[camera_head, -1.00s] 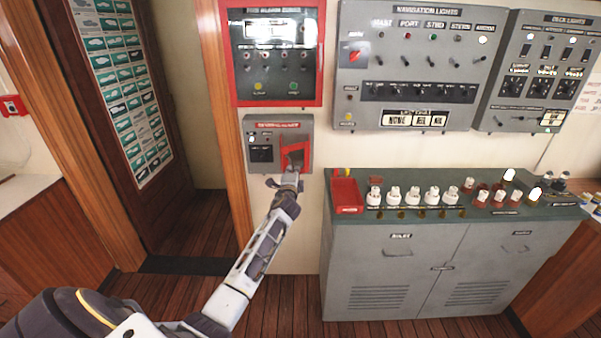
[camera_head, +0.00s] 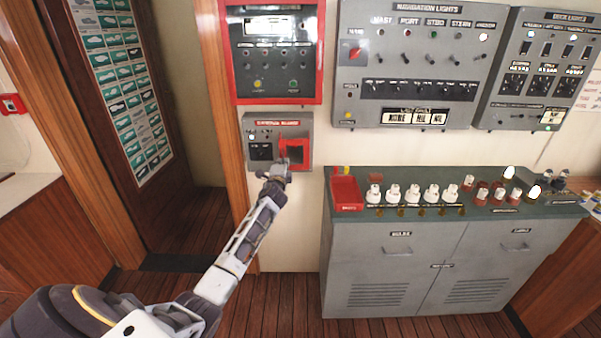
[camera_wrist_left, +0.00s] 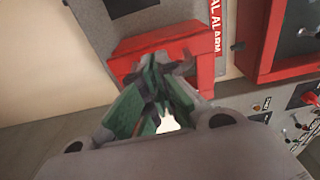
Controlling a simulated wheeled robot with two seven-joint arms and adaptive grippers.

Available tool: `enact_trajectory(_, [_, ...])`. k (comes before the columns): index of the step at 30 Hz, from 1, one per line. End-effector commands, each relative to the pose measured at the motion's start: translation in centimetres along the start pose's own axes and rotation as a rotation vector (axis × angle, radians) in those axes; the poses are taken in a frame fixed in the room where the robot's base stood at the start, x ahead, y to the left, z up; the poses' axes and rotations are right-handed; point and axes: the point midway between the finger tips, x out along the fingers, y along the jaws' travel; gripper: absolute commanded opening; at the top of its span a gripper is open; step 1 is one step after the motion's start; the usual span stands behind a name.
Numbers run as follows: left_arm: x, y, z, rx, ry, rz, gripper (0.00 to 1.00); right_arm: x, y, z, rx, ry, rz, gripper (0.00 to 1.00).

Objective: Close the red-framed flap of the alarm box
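The alarm box (camera_head: 263,133) is a small grey wall box with a red label strip, below the red-framed panel. Its red-framed flap (camera_head: 283,148) is at the box's right half, around a dark red area; it seems to stand out from the box face, but its exact angle is hard to tell. In the left wrist view the red frame (camera_wrist_left: 140,47) lies just beyond my fingertips. My left gripper (camera_head: 274,172) is at the flap's lower left; its green-padded fingers (camera_wrist_left: 160,72) come together at the tips, with nothing visible between them. Whether they touch the frame cannot be told.
A red-framed alarm panel (camera_head: 276,85) hangs just above the box. A grey navigation lights panel (camera_head: 410,70) is to the right. A grey cabinet (camera_head: 440,255) with a red tray (camera_head: 346,194) and several bulbs stands below it. A wooden door post (camera_head: 228,130) is close on the left.

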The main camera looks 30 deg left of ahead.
Motion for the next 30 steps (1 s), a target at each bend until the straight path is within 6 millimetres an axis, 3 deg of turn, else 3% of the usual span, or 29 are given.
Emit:
enact_trajectory(17, [-0.2, 0.1, 0.4, 0.001, -0.007, 0.003, 0.0, 0.0, -0.2, -0.1, 0.001, 0.001, -0.002, 0.0])
enact_trajectory(30, [-3.1, 0.1, 0.1, 0.001, -0.002, 0.002, 0.0, 0.0, -0.2, -0.1, 0.001, 0.001, -0.002, 0.0])
